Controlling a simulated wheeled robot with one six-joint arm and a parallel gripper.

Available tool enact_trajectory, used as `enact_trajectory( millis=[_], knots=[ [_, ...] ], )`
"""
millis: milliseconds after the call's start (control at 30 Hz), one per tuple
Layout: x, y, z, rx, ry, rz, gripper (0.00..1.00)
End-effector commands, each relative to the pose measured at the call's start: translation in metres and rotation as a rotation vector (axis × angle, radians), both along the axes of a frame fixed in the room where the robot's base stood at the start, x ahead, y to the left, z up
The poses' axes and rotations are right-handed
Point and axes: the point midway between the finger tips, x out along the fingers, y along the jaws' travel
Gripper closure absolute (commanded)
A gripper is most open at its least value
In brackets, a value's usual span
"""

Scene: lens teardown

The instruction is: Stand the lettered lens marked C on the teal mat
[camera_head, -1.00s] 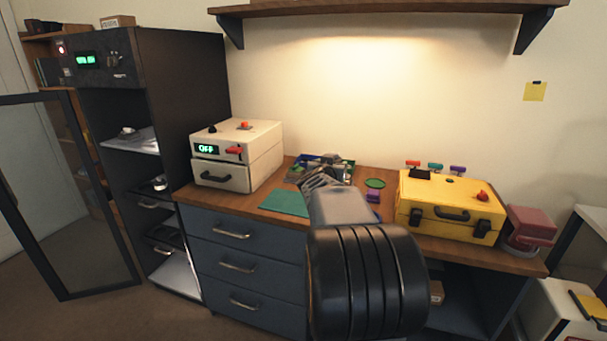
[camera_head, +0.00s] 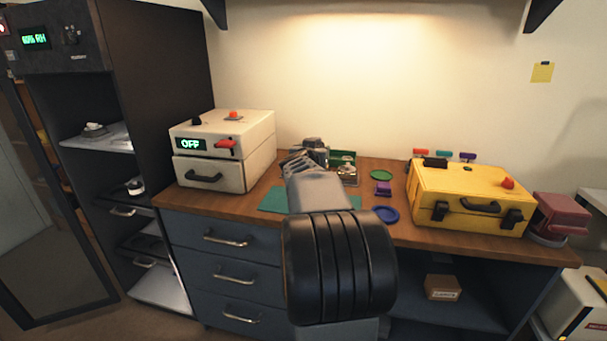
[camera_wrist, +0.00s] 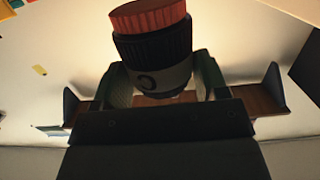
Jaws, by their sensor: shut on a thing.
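My gripper (camera_wrist: 163,80) is shut on a dark lens (camera_wrist: 155,48) with a ribbed barrel and an orange-red end. A grey band on the lens carries a mark that reads as a C. In the head view my gripper (camera_head: 312,150) is over the back of the bench, and the lens is not clearly visible there. I cannot tell the height of the lens above the bench.
A white box reading OFF (camera_head: 222,150) stands left of the mat. A green tray (camera_head: 343,156) with a metallic part lies behind my arm. A green ring (camera_head: 381,174), a purple piece (camera_head: 383,189) and a blue ring (camera_head: 385,214) lie right. A yellow case (camera_head: 468,195) stands farther right.

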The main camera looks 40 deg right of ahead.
Motion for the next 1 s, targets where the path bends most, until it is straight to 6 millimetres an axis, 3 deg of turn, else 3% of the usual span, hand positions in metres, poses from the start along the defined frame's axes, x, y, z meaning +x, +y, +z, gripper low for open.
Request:
enact_trajectory(
  millis=[33,300,1000],
  knots=[
    [0.002,0.002,-0.011,-0.002,-0.002,0.004,0.57],
    [0.005,0.006,-0.040,-0.003,-0.003,0.013,0.57],
    [0.004,0.004,-0.075,-0.003,-0.003,0.009,0.57]
  ],
)
